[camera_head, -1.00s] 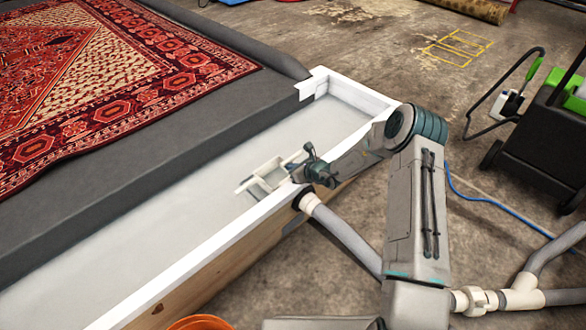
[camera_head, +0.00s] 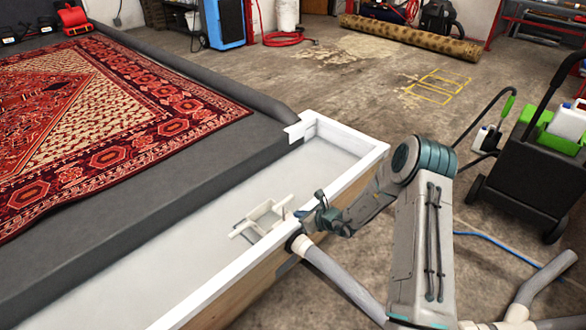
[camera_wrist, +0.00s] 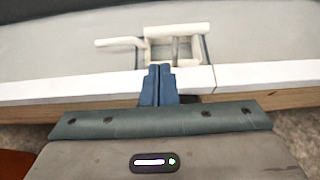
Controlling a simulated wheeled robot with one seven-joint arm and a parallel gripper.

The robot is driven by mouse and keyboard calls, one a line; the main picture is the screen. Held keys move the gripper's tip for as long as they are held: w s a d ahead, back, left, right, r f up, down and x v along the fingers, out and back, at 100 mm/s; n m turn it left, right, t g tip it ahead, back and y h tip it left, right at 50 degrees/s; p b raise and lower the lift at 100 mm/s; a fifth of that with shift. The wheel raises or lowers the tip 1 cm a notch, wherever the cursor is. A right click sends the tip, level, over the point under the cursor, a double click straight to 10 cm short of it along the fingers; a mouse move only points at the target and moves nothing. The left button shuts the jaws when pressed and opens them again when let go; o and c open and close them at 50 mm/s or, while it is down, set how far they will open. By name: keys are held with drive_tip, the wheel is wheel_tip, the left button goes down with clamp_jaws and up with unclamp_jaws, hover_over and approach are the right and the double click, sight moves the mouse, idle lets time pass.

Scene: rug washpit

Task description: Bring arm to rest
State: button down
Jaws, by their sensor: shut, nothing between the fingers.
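My arm reaches from the lower right of the head view toward the white rim of the wash pit (camera_head: 225,290). My gripper (camera_head: 302,214) is at the rim, near a white pipe frame (camera_head: 262,220) that sits in the pit's trough. In the wrist view my gripper (camera_wrist: 158,68) shows as two blue fingers pressed together, with nothing between them. There the fingertips overlap the lower edge of the white pipe frame (camera_wrist: 177,31) in the picture. I cannot tell whether they touch it.
A red patterned rug (camera_head: 100,110) lies on the dark platform left of the trough. A black cart (camera_head: 525,165) with green bins stands at right. Open concrete floor (camera_head: 350,100) lies behind the pit.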

drive_tip(key=s+a+r+n+g+p, duration=0.15)
drive_tip(key=s+r+n+p, duration=0.3)
drive_tip(key=r, duration=0.75)
drive_tip(key=s+r+n+g+p, duration=0.2)
drive_tip(key=s+r+n+p, duration=0.3)
drive_tip(key=r, duration=0.6)
drive_tip(key=s+a+r+n+g+p, duration=0.15)
drive_tip(key=s+r+n+p, duration=0.35)
drive_tip(key=r, duration=0.7)
drive_tip(key=s+d+r+n+h+p, duration=0.4)
drive_tip(key=s+d+r+n+p, duration=0.2)
drive_tip(key=s+r, duration=0.4)
drive_tip(key=s+d+r+n+h+p, duration=0.4)
drive_tip(key=s+d+r+n+p, duration=0.2)
drive_tip(key=s+r, duration=0.5)
wheel_tip(320, 180, up, 3)
drive_tip(key=shift+s+d+r+g+h+p, duration=0.1)
drive_tip(key=shift+s+d+g+h+p, duration=0.2)
drive_tip(key=shift+d, duration=0.95)
